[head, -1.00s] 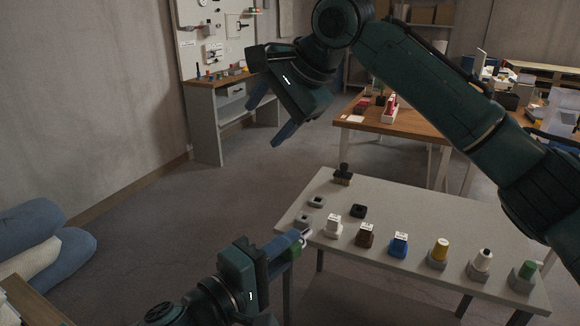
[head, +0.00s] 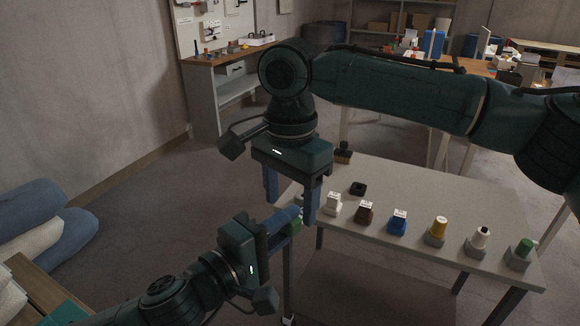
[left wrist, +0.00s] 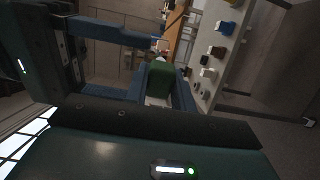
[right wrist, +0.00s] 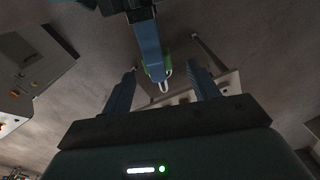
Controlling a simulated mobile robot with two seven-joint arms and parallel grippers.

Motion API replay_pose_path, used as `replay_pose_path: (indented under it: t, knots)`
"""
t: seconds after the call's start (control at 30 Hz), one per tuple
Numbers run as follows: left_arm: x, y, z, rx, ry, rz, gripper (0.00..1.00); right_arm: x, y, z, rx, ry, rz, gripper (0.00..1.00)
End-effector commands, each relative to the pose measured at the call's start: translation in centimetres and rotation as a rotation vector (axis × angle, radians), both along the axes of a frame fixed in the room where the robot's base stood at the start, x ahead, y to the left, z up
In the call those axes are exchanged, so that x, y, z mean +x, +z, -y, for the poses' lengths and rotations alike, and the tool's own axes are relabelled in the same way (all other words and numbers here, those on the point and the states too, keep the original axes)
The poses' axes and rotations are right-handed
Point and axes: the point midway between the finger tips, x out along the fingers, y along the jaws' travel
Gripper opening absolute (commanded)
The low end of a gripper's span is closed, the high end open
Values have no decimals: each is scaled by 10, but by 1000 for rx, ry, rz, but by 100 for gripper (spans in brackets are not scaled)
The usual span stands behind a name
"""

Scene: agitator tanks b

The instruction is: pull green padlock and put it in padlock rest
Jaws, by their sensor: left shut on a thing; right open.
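The green padlock (head: 294,228) is in my left gripper (head: 288,220), held in the air by the near left corner of the grey table. It also shows in the left wrist view (left wrist: 160,80) between the blue fingers. In the right wrist view its pale shackle (right wrist: 166,84) points out past the left fingers. My right gripper (head: 290,205) is open and empty, fingers down, just above the left gripper in the picture. In the right wrist view the padlock lies between and beyond its fingertips (right wrist: 163,82). I cannot tell which thing is the padlock rest.
On the grey table (head: 430,195) stand a white block (head: 333,204), a brown block (head: 364,213), a blue block (head: 398,222) and several capped pieces. A black square piece (head: 358,188) lies behind them. The table's right back area is clear. A workbench (head: 215,95) stands farther back.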

Motion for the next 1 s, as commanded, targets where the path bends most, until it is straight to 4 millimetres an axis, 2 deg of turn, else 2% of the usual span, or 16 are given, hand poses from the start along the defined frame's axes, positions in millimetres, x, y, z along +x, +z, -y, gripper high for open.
replay_pose_path:
  t: [0.1,0.2,0.57,1.0]
  knots:
    - [0,0,0,-1,0,1,0,0,-16,0,-1,0,-1,60]
    - [0,0,0,-1,0,1,0,0,-25,0,0,1,0,60]
    - [0,0,0,-1,0,1,0,0,-30,0,1,1,1,60]
    - [0,0,0,-1,-1,1,0,0,-30,0,2,1,1,26]
